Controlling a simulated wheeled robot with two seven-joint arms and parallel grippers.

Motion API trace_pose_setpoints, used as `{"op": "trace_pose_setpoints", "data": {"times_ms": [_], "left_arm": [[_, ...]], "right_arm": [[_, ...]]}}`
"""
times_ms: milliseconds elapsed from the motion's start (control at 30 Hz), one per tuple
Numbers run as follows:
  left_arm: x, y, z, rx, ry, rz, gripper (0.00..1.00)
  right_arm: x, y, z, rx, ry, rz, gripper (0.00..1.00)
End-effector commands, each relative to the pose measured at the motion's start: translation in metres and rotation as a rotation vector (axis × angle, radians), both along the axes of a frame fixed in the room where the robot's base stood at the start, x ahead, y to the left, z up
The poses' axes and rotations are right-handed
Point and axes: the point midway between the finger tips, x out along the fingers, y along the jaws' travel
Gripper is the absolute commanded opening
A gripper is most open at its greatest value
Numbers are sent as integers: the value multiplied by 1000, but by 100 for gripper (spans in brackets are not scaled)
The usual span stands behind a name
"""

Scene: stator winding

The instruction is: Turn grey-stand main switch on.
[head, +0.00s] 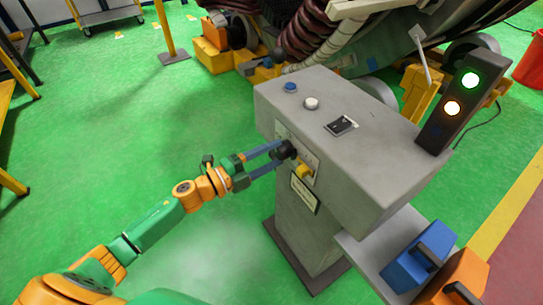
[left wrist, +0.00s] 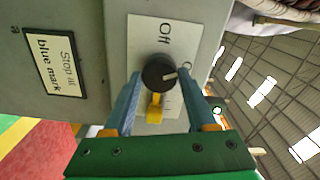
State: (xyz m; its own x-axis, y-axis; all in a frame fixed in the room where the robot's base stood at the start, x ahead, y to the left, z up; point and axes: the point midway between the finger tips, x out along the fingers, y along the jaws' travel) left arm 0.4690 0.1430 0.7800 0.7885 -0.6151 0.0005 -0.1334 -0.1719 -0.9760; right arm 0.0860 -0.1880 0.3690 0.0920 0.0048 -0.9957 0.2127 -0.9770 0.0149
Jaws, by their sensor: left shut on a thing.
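The grey stand (head: 350,140) is in the middle of the head view. Its main switch is a round black knob (head: 286,150) on the side facing my left arm. In the left wrist view, the knob (left wrist: 158,72) has a white pointer mark on its right side and sits on a white plate (left wrist: 143,42) reading "Off"; a second word is mostly hidden by a finger. My left gripper (left wrist: 159,78) has its blue fingers on both sides of the knob, shut on it. A yellow part (left wrist: 155,107) sits beside the knob. My right gripper is not in view.
A "Stop at blue mark" label (left wrist: 54,62) is on the stand. On top are a blue button (head: 290,87), a white button (head: 311,103) and a black panel (head: 341,125). The signal light (head: 460,95) shows green and orange lit.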

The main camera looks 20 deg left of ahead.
Motion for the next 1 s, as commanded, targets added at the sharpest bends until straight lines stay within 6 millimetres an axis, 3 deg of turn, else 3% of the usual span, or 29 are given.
{"op": "trace_pose_setpoints", "data": {"times_ms": [500, 1000], "left_arm": [[0, 0, -1, 287, -224, 0, 2], [0, 0, 0, 364, -283, -1, 2]], "right_arm": [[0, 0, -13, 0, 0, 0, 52], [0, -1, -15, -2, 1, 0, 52]]}}
